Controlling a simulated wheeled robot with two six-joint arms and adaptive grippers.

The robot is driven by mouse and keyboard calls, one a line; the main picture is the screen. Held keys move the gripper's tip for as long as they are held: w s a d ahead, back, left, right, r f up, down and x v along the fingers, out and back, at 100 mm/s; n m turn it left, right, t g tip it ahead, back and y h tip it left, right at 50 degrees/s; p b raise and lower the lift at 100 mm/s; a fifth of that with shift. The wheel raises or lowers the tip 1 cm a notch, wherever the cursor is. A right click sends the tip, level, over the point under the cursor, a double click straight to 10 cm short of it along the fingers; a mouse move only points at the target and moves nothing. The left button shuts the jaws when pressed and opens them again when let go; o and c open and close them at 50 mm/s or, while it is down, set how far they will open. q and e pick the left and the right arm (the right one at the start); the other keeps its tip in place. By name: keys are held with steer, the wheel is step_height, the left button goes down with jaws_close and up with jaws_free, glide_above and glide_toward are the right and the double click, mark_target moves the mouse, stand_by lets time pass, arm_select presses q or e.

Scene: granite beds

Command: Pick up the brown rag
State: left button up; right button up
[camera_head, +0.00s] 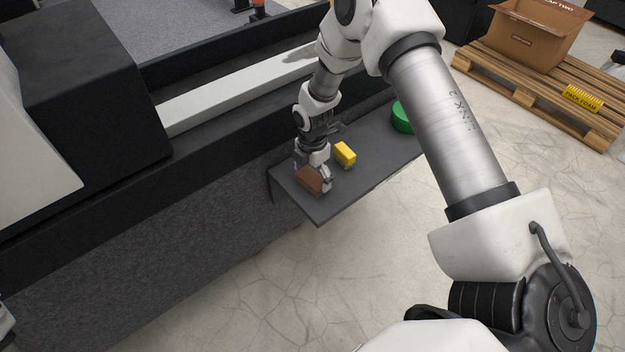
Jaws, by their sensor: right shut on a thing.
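The brown rag (309,181) is a small folded brown block near the left end of a dark grey shelf. My right gripper (314,176) points down over it and is shut on it, with a finger showing at its right side. I cannot tell whether the rag touches the shelf or is slightly above it. My left gripper is not in view.
A yellow block (345,154) lies on the shelf (318,212) just right of my right gripper. A green round thing (402,118) is farther right, partly hidden by my arm. A pallet (500,85) holds an open cardboard box (532,38). Bare floor lies in front.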

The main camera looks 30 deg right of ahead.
mark_target(312, 178)
stand_by(0.4)
steer(key=shift+r, duration=0.7)
step_height(312, 178, up, 2)
steer(key=shift+a+r, duration=0.15)
steer(key=shift+s+a+r+b, duration=0.25)
steer(key=shift+s+a, duration=1.25)
steer(key=shift+a, duration=0.7)
steer(key=shift+s+a+r+b, duration=0.2)
steer(key=shift+s+a, duration=1.35)
steer(key=shift+a, duration=0.6)
steer(key=shift+s+a+r+b, duration=0.15)
steer(key=shift+s+a+b, duration=0.1)
steer(key=shift+s+a, duration=1.6)
steer(key=shift+w+a, duration=0.35)
